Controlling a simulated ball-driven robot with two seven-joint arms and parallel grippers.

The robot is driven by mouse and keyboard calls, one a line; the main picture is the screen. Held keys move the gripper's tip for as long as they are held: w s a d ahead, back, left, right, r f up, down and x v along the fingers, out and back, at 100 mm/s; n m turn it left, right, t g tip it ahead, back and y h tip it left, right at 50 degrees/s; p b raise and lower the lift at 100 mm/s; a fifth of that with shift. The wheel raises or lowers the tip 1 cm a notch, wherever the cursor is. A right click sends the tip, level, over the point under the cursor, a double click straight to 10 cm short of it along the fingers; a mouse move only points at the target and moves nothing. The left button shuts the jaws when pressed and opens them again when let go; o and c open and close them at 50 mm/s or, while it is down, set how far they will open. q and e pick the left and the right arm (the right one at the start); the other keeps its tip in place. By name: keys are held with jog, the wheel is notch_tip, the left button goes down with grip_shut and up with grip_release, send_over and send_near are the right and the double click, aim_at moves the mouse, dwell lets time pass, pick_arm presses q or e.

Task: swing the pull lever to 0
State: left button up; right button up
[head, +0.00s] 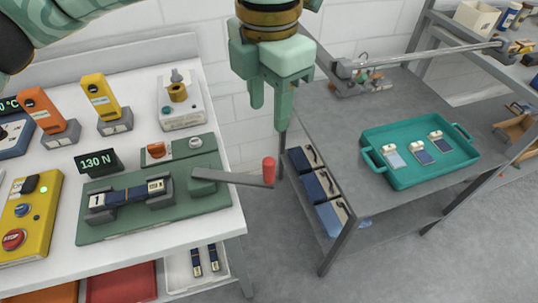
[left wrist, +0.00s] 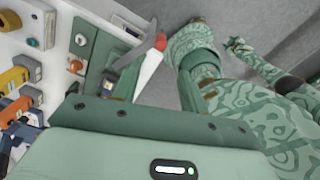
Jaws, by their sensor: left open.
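The pull lever (head: 232,178) is a flat grey arm with an upright red handle (head: 268,171) at its free end. It sticks out to the right from a green tester base (head: 165,222), past the white table's edge. My left gripper (head: 269,118) is open and empty, pointing down above the red handle and apart from it. In the left wrist view the lever arm (left wrist: 137,52) and its red-topped handle (left wrist: 160,42) show beyond the gripper body. A black display (head: 97,161) reads 130 N. I cannot read any 0 mark by the lever. My right gripper is not seen.
A strip specimen (head: 130,193) sits across two grey clamps on the base. A yellow box (head: 28,215) with a red stop button stands at left. A grey table (head: 350,115) with a teal tray (head: 405,180) stands at right. Open floor lies between the tables.

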pick_arm(q)
send_over(269, 160)
notch_tip(269, 160, down, 4)
jog(key=shift+s+f+b, duration=0.1)
jog(key=shift+f+b, duration=0.1)
jog(key=shift+b, duration=0.25)
notch_tip(269, 160, down, 10)
jog(key=shift+f+b, duration=0.25)
jog(key=shift+b, duration=0.8)
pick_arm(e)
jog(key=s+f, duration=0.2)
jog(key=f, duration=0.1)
